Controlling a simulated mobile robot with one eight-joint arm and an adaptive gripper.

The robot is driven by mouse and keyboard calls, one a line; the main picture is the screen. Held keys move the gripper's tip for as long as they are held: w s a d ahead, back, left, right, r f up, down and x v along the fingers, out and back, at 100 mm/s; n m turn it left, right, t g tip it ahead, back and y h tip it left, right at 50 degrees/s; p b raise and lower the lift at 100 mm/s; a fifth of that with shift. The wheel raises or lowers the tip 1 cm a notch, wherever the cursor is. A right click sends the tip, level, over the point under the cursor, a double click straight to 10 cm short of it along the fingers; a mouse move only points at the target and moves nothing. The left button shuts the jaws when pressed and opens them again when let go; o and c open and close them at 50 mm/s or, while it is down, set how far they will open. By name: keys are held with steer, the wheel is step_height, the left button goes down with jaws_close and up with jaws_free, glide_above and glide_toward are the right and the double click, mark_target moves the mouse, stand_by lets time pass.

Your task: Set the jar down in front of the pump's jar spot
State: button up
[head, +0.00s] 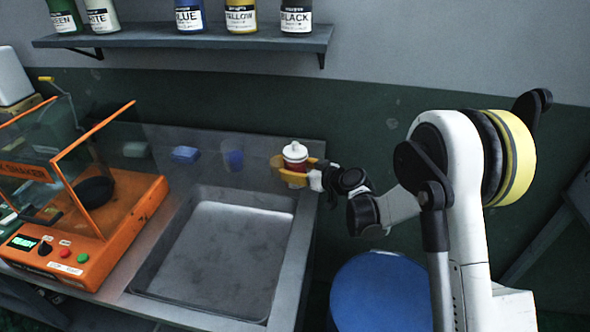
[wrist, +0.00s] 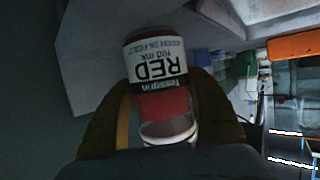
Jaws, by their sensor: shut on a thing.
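The jar (head: 295,152) is red with a white cap and sits between my gripper's fingers at the back right of the sink counter. In the wrist view the jar (wrist: 158,70) shows a white and black label reading RED, upside down in the picture, with its white cap toward the gripper. My gripper (head: 290,168) has orange-yellow fingers and is shut on the jar from both sides; they also show in the wrist view (wrist: 160,115). I cannot tell whether the jar's base touches the counter. I cannot pick out the pump or its jar spot.
A metal sink (head: 220,255) fills the counter's middle. An orange machine (head: 125,205) with a clear lid stands left. Paint bottles line the shelf (head: 210,37). A blue drum (head: 380,290) stands right.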

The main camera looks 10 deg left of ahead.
steer(key=o, duration=1.5)
steer(key=shift+s+d+r+p, duration=0.1)
steer(key=shift+d+r+p, duration=0.05)
steer(key=shift+r+p, duration=0.15)
steer(key=s+d+r+m+g+h+p, duration=0.1)
steer(key=s+d+r+m+h+p, duration=0.15)
steer(key=s+d+r, duration=0.7)
steer(key=s+d+r+m+g+h+p, duration=0.1)
steer(key=s+d+r+m+h, duration=0.15)
steer(key=s+d+r, duration=0.65)
steer(key=s+d+f+m+h, duration=0.1)
steer(key=s+d, duration=0.2)
steer(key=s, duration=0.3)
steer(key=s+d+f+m+h, duration=0.1)
steer(key=s+d+m+h, duration=0.1)
steer(key=s, duration=0.5)
steer(key=s+d+f+m+h, duration=0.1)
steer(key=s+d+f+h, duration=0.1)
steer(key=s, duration=0.4)
steer(key=shift+s+d+f+g, duration=0.1)
steer(key=shift+s+d+g, duration=0.25)
steer(key=shift+d, duration=0.55)
